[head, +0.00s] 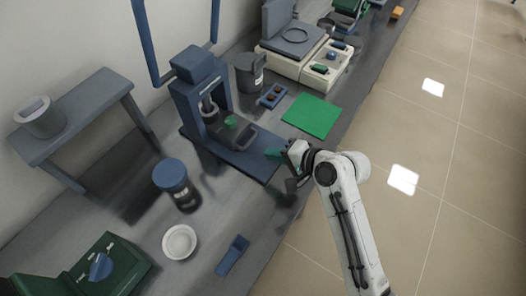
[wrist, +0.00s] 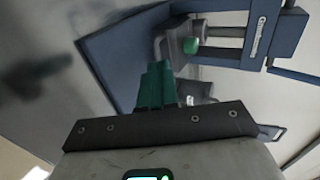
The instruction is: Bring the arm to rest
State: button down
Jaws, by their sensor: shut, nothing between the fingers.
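My gripper (head: 274,154) is at the front right corner of the blue press-like stand, with my white arm reaching in from the lower right. In the wrist view its green fingers (wrist: 157,85) are together with nothing between them. The blue stand (head: 250,162) shows a dark platform with a small green piece (head: 231,121) on it. In the wrist view the stand (wrist: 112,62) lies beyond the fingers, and the green piece (wrist: 191,46) shows there too. I cannot tell whether the fingertips touch the stand's base.
A green mat (head: 312,115) and a small blue rack (head: 272,95) lie behind the gripper. A blue-lidded jar (head: 177,185), a white bowl (head: 179,242) and a blue scoop-like item (head: 232,255) stand to the left and front. The floor (head: 440,150) at right is clear.

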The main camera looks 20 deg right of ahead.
jog(key=shift+v, duration=0.8)
jog(key=s+f, duration=0.1)
jog(key=s+d+f+n+g+h, duration=0.1)
jog(key=s, duration=0.1)
jog(key=s+f+n+g, duration=0.1)
jog(key=s, duration=0.1)
jog(key=shift+s+d+f, duration=0.15)
jog(key=shift+s+f, duration=0.05)
jog(key=shift+s, duration=0.05)
jog(key=s+d+f+n+g+h, duration=0.1)
jog(key=s+d+n+g+h, duration=0.2)
jog(key=s, duration=0.7)
jog(key=s+d+f+n+g+h, duration=0.2)
jog(key=s+d+n, duration=0.3)
jog(key=s, duration=0.6)
jog(key=shift+s+g+h, duration=0.25)
jog(key=shift+g+h, duration=0.35)
jog(key=shift+g, duration=0.3)
jog(key=shift+d, duration=0.15)
